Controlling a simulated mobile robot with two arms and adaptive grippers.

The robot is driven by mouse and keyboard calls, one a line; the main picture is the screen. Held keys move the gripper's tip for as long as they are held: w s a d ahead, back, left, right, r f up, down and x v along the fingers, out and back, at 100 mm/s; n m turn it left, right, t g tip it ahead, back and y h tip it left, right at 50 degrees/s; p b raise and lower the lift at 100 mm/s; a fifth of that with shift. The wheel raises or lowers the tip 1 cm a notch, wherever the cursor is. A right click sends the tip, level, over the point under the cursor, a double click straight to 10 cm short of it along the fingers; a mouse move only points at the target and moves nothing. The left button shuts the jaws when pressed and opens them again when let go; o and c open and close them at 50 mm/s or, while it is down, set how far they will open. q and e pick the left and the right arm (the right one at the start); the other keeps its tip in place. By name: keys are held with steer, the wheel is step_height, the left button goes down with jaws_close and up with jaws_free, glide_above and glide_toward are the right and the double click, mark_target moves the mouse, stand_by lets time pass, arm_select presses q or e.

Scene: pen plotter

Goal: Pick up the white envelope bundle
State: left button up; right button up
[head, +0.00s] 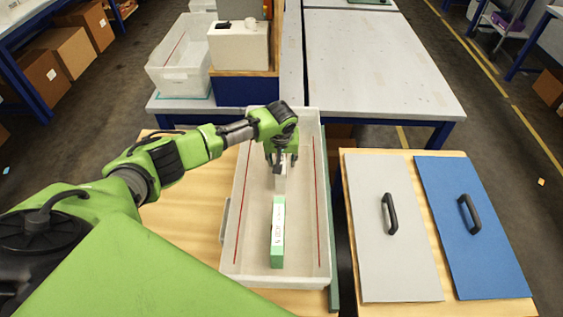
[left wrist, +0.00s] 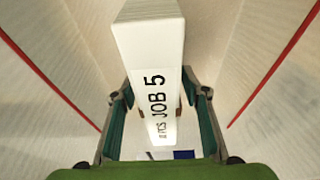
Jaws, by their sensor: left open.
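The white envelope bundle (head: 281,181) lies in the far half of a long white tray (head: 310,274), mostly covered by my gripper in the head view. In the left wrist view the bundle (left wrist: 150,45) is a white block with a label reading "JOB 5". My left gripper (head: 281,162) points down into the tray above the bundle. Its fingers are open, one on each side of the bundle in the left wrist view; I cannot tell whether they touch it. My right gripper is not in view.
A green bundle with a white label (head: 277,250) lies nearer in the same tray. The tray walls rise on both sides. A grey panel (head: 385,270) and a blue panel (head: 480,255) with black handles lie at right. A white bin (head: 180,78) stands behind left.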

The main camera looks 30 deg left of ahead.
arm_select(q)
steer(key=shift+c, duration=0.4)
steer(key=shift+r, duration=0.1)
jaws_close()
